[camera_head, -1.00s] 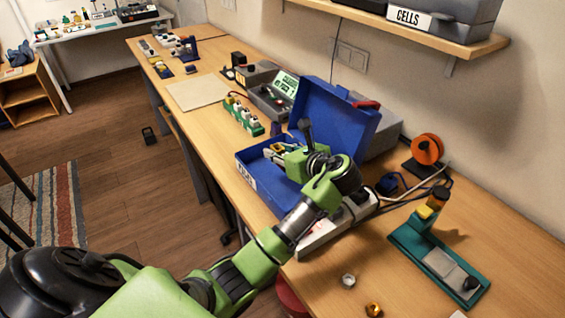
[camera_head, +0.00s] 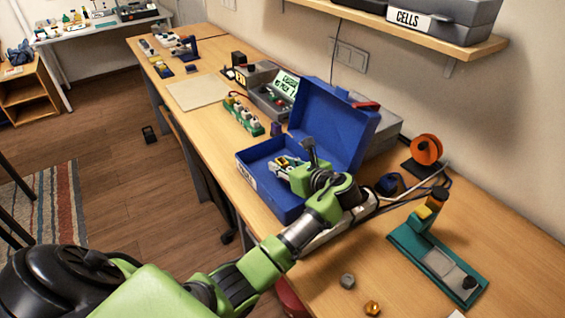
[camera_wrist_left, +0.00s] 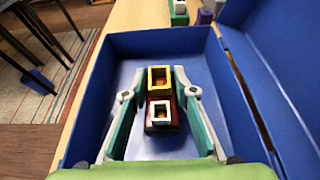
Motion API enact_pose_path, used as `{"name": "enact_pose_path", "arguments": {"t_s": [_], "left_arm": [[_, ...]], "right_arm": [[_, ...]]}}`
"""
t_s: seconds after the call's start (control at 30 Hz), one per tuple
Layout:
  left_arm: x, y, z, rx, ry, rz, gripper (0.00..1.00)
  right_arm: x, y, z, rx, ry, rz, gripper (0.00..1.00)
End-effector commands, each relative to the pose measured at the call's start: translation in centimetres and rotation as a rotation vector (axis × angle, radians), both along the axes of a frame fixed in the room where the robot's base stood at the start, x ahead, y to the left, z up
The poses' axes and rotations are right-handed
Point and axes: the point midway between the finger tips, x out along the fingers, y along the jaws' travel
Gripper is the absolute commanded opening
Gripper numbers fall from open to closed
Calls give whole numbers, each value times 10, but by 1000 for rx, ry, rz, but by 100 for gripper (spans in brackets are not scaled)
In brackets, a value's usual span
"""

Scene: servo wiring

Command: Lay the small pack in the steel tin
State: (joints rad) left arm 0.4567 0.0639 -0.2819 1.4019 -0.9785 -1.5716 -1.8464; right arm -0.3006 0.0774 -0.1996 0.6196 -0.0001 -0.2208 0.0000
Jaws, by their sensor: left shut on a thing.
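A blue box with its hinged lid open stands on the bench; I take it for the steel tin (camera_head: 262,180). It also fills much of the left wrist view (camera_wrist_left: 88,75). My left gripper (camera_head: 287,162) reaches down into it, with the fingers on either side of a small dark-red block with yellow and white square frames. I take this block for the small pack (camera_wrist_left: 160,98). The left gripper (camera_wrist_left: 160,95) is shut on it, over the tin's bare floor. Whether the pack touches the floor I cannot tell. My right gripper is out of view.
A green-based row of connectors (camera_head: 243,117) and a grey unit with a lit display (camera_head: 272,98) stand left of the tin. A teal stand (camera_head: 435,262) and an orange spool (camera_head: 426,150) are to the right. Two nuts lie near the front edge.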

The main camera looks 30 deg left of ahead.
Motion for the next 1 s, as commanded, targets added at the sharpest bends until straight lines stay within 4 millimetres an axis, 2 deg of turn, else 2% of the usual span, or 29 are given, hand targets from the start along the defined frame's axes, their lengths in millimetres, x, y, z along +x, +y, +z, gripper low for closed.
{"name": "enact_pose_path", "arguments": {"t_s": [0.23, 0.27, 0.3, 0.67, 0.8, 1.0], "left_arm": [[-1, 0, -7, 1, 4, -1, 2], [-1, 0, -7, -1, 6, -1, 34], [-1, 0, -8, 0, 7, 0, 43], [-3, -1, -11, -3, 13, 0, 43], [-2, -1, 1, -4, 7, 0, 43], [-15, -40, 20, -5, 4, -4, 43]], "right_arm": [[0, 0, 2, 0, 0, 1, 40], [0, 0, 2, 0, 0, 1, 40], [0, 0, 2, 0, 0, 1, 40], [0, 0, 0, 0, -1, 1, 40], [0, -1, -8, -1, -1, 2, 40], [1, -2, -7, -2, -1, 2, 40]]}}
